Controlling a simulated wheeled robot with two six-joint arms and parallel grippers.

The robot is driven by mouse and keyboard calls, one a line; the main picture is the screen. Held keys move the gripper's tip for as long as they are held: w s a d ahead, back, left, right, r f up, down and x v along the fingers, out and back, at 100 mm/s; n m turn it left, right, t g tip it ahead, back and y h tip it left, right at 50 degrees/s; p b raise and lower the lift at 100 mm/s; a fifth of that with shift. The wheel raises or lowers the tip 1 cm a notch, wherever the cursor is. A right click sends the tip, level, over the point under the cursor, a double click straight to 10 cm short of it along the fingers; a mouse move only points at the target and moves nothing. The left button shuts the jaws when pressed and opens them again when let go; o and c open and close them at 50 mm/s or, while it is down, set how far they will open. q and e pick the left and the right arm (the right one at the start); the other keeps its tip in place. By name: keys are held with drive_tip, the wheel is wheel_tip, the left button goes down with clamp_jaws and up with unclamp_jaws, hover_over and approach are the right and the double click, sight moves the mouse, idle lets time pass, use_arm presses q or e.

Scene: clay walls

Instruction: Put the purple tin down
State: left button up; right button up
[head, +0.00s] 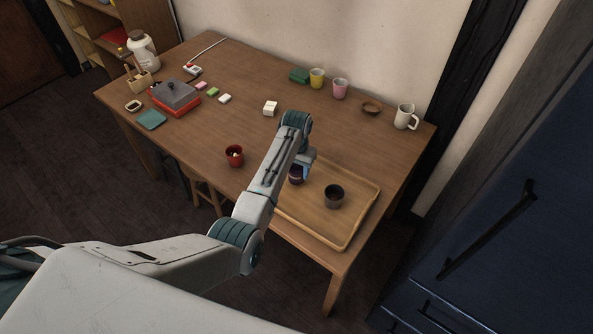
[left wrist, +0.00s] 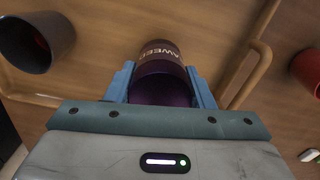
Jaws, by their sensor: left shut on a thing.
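The purple tin (head: 296,176) is over the left part of the wooden tray (head: 345,240) in the head view, partly hidden by my left gripper (head: 303,166). In the left wrist view the tin (left wrist: 162,60) lies between the two blue fingers of my left gripper (left wrist: 161,84), which is shut on it. Pale lettering shows on its side. I cannot tell whether its base touches the tray. My right gripper is not in view.
A dark grey cup (head: 334,197) stands on the tray, right of the tin. A red mug (head: 234,156) stands on the table (head: 225,118) left of the tray. The tray's front right part is bare. Cups and a white mug (head: 405,117) line the back.

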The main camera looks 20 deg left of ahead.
use_arm(q)
drive_tip(key=shift+f, duration=0.9)
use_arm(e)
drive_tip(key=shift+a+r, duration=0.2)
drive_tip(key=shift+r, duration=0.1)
use_arm(q)
drive_tip(key=shift+f, duration=0.15)
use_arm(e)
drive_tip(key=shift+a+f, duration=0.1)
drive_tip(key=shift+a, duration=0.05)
use_arm(q)
drive_tip(key=o, duration=1)
drive_tip(key=shift+r, duration=0.65)
wheel_tip(320, 180, up, 11)
drive_tip(key=shift+b, duration=0.75)
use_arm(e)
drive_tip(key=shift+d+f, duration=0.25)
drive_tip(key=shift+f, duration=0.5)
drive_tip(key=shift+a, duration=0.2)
